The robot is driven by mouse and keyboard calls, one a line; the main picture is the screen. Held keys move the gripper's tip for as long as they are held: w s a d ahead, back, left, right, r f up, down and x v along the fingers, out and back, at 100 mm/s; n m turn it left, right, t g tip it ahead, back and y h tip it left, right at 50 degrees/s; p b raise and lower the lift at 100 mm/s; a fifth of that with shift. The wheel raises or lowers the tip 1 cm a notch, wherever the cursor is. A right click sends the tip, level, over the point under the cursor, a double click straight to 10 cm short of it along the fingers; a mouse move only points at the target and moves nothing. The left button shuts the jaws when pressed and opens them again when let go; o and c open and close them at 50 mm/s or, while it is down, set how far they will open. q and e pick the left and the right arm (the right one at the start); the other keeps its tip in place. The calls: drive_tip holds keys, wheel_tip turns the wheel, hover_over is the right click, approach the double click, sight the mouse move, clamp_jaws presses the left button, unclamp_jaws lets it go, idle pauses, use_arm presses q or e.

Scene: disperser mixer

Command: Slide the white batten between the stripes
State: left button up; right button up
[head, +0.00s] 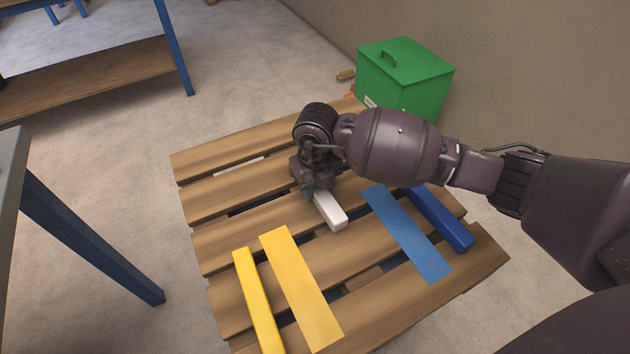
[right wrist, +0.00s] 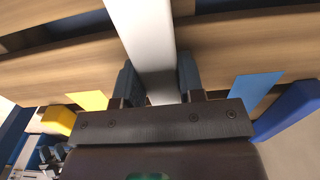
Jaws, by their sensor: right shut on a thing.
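The white batten (head: 330,211) lies on the wooden pallet (head: 225,240), partly hidden under my right gripper (head: 318,188). The gripper is shut on it; in the right wrist view the batten (right wrist: 148,40) runs between the two fingers (right wrist: 157,85). A flat yellow stripe (head: 300,290) lies to the batten's left and a flat blue stripe (head: 408,235) to its right. The batten's visible end lies between the two stripes' lines, near their far ends.
A yellow batten (head: 258,300) lies left of the yellow stripe, and a dark blue batten (head: 442,220) lies right of the blue stripe. A green box (head: 405,75) stands behind the pallet by the wall. The slats between the stripes are clear.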

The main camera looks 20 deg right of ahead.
sight(336, 216)
drive_tip(key=shift+s+p, duration=0.5)
drive_tip(key=shift+s, duration=0.85)
drive_tip(key=shift+s+p, duration=0.5)
drive_tip(key=shift+s, duration=0.2)
drive_tip(key=shift+s+p, duration=0.35)
drive_tip(key=shift+s, duration=0.3)
drive_tip(key=shift+s+p, duration=0.3)
drive_tip(key=shift+s, duration=0.4)
drive_tip(key=shift+s+d, duration=0.1)
drive_tip(key=shift+s, duration=0.3)
use_arm(q)
drive_tip(key=shift+s+a+r+n+g+p, duration=0.3)
drive_tip(key=shift+s+r+n+p, duration=0.05)
drive_tip(key=shift+s+n+p, duration=0.1)
use_arm(e)
drive_tip(key=shift+s, duration=0.5)
